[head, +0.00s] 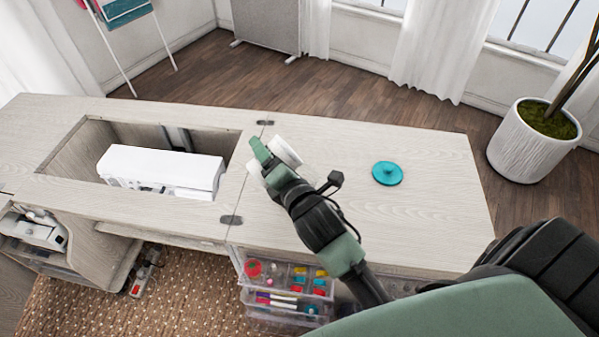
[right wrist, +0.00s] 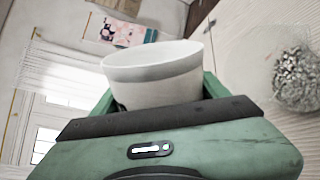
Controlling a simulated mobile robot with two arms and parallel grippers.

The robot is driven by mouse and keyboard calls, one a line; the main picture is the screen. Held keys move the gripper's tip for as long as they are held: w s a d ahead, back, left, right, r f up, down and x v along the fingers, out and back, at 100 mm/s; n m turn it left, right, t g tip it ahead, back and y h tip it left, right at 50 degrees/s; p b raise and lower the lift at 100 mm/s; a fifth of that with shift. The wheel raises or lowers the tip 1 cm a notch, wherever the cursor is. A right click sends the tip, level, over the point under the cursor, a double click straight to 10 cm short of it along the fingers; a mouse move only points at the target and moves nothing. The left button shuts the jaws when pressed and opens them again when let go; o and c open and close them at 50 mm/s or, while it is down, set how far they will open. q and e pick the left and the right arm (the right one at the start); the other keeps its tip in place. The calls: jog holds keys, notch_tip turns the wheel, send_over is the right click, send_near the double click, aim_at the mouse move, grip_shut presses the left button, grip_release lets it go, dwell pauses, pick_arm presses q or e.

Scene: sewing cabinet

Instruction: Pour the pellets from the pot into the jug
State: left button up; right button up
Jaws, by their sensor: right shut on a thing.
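My right gripper (head: 267,160) is over the cabinet top, shut on the white pot (head: 285,151). In the right wrist view the pot (right wrist: 155,72) sits tilted between the green fingers, with a grey band below its rim. The inside of the pot is hidden. Grey pellets (right wrist: 298,80) show at the right of the wrist view in a round heap. A pale, see-through wall beside them looks like the jug (right wrist: 248,72), but its outline is unclear. In the head view I cannot make out the jug for sure. My left gripper is not in view.
A teal lid (head: 387,173) lies on the right part of the cabinet top (head: 440,210). A white sewing machine (head: 160,170) sits in the recess at left. Clear drawers (head: 285,285) with coloured spools stand below the front edge. A potted plant (head: 533,140) stands beyond the right end.

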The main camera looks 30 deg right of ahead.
notch_tip(320, 180, down, 2)
jog(key=n, duration=0.2)
jog(key=shift+n+h, duration=0.3)
jog(key=shift+a+r+n+t+p, duration=0.15)
jog(key=shift+r+n+t+p, duration=0.15)
jog(key=shift+r+n, duration=0.1)
jog(key=shift+a+n+h, duration=0.1)
jog(key=shift+n+h, duration=0.2)
jog(key=shift+n, duration=0.2)
jog(key=shift+s+a+f+n+b, duration=0.1)
jog(key=shift+a+f+n+b, duration=0.3)
jog(key=shift+f+b, duration=0.15)
jog(key=shift+s+a+f+n+t+h+b, duration=0.1)
jog(key=shift+a+f+n+t+h+b, duration=0.1)
jog(key=shift+a+f+n+b, duration=0.6)
jog(key=shift+w+a+f+n+t+h+b, duration=0.15)
jog(key=shift+a+f+n+b, duration=0.25)
jog(key=shift+n, duration=0.75)
jog(key=shift+s+a+f+n+t+h+b, duration=0.2)
jog(key=shift+a+f+n+b, duration=0.3)
jog(key=shift+f+n, duration=0.35)
jog(key=shift+r, duration=0.15)
